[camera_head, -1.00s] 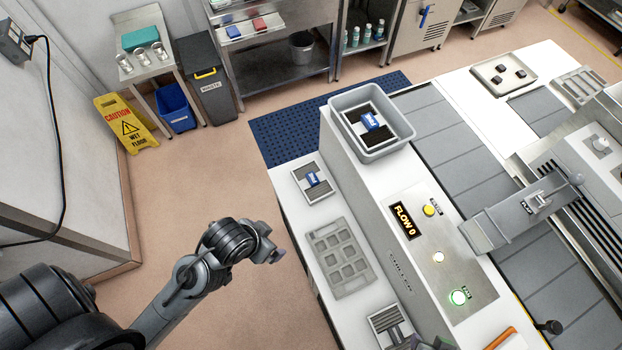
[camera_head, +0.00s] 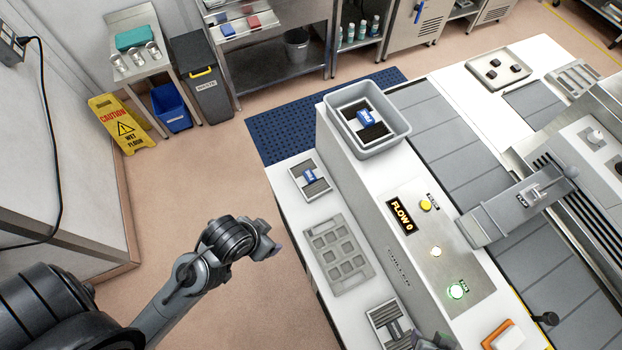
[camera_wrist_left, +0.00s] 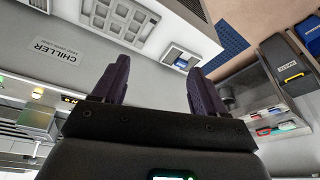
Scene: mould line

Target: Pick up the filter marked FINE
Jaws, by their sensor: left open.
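A filter with a blue label (camera_head: 364,116) lies in a grey bin (camera_head: 399,139) on top of the chiller. A second blue-labelled filter (camera_head: 311,179) lies on the white ledge beside the chiller. A third filter (camera_head: 383,317) lies near the bottom edge, partly cut off. The label lettering is too small to read for certain. My left gripper (camera_head: 272,243) is open and empty, left of the ledge and apart from the filters. In the left wrist view its fingers (camera_wrist_left: 158,66) stand apart, with the ledge filter (camera_wrist_left: 181,58) beyond them.
A grey tray with several square recesses (camera_head: 339,229) lies on the ledge between two filters. The floor left of the ledge is clear near my arm.

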